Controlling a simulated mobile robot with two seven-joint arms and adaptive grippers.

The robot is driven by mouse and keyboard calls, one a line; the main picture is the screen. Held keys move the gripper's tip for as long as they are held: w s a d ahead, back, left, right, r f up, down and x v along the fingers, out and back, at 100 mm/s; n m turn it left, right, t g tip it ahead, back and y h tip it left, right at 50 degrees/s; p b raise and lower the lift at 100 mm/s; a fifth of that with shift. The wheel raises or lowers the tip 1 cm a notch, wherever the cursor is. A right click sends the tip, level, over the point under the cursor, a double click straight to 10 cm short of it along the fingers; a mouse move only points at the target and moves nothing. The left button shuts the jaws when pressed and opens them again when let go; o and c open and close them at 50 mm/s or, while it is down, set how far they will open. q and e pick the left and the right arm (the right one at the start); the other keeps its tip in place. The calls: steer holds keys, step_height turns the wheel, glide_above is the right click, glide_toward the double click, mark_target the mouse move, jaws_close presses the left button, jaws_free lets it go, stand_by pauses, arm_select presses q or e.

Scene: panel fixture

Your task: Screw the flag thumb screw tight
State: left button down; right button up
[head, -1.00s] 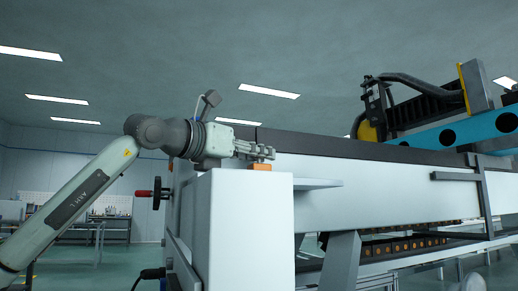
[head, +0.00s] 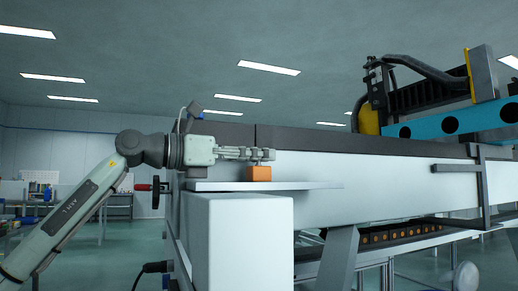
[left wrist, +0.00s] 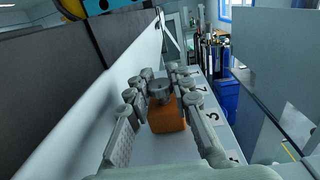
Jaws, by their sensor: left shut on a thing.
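The flag thumb screw (left wrist: 160,90) shows in the left wrist view as a grey rounded head on top of an orange block (left wrist: 167,117). In the head view the orange block (head: 260,173) stands on a light shelf (head: 315,185) along the white machine. My left gripper (head: 266,154) reaches in level from the left, just above the block. In the left wrist view its fingers (left wrist: 161,84) lie on both sides of the screw head and are shut on it. My right gripper is in neither view.
A red-handled crank (head: 145,187) is below my left arm. The shelf right of the block is clear.

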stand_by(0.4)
arm_select(q)
steer(key=c, duration=1.3)
jaws_free()
steer(key=v, duration=1.2)
